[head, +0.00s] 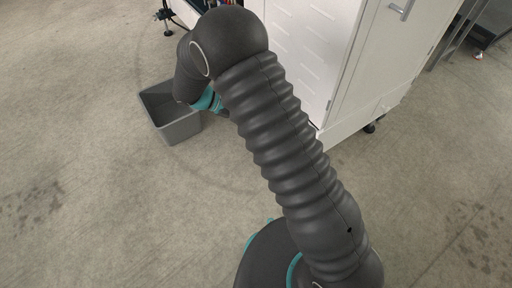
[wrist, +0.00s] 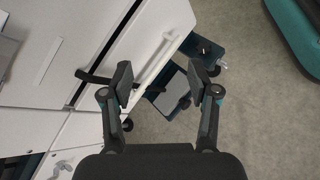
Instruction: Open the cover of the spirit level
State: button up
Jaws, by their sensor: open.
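In the wrist view my gripper (wrist: 160,83) is open, with its two dark fingers spread apart and nothing held between them. Past the fingertips, a small grey flat plate (wrist: 173,92) shows in the gap, beside dark machine parts at floor level. I cannot tell whether this plate is the spirit level's cover, and no level vial is clearly visible. In the head view my arm hides the gripper and the low parts of the machine near it.
A white machine cabinet (head: 378,65) stands at the back. A grey open bin (head: 178,131) is on the floor by my arm. In the wrist view a black bar (wrist: 92,78) sticks out near white panels (wrist: 60,95).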

jog(key=s+a+f+n+t+h+b, duration=0.15)
jog(key=a+f+n+t, duration=0.35)
jog(key=f, duration=0.8)
jog(key=s+a+f+n+t+h, duration=0.2)
jog(key=a+f+n+t, duration=0.3)
jog(key=f, duration=0.7)
jog(key=w+d+m+g+p, duration=0.1)
jog(key=w+d, duration=0.6)
jog(key=d, duration=0.3)
jog(key=shift+w+d+f, duration=0.15)
jog(key=shift+w, duration=0.15)
grip_shut()
